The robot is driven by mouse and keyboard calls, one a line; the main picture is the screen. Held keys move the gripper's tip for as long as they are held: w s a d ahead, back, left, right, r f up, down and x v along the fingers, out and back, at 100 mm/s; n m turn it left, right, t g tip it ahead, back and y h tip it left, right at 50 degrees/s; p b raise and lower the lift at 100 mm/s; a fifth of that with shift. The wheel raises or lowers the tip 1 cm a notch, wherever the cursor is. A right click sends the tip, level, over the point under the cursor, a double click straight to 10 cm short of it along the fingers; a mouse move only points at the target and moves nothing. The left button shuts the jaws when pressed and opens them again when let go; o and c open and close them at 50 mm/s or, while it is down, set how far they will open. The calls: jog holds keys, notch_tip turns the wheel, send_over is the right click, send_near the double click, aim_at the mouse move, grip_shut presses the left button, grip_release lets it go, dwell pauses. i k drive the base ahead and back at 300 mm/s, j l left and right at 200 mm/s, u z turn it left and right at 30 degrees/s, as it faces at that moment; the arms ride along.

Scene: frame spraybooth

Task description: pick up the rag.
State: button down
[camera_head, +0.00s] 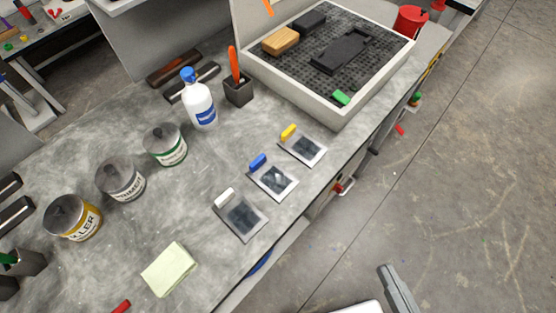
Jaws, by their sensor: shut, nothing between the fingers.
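The rag (169,269) is a pale yellow-green folded cloth. It lies flat on the grey worktop near its front edge, at the lower left of the view. My gripper (388,272) shows only in part as a grey piece at the bottom right, beside a white part of my arm. It is shut and holds nothing. It is out over the floor side, well to the right of the rag and apart from it. Its lower part is cut off by the frame edge.
Three cans, one the yellow-labelled can (73,218), stand behind the rag. Sample panels with coloured clips, the nearest a white-clipped panel (240,217), lie to its right. A red item (121,306) lies just below left.

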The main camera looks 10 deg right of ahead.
aim_at(173, 265)
jog(key=u, duration=1.15)
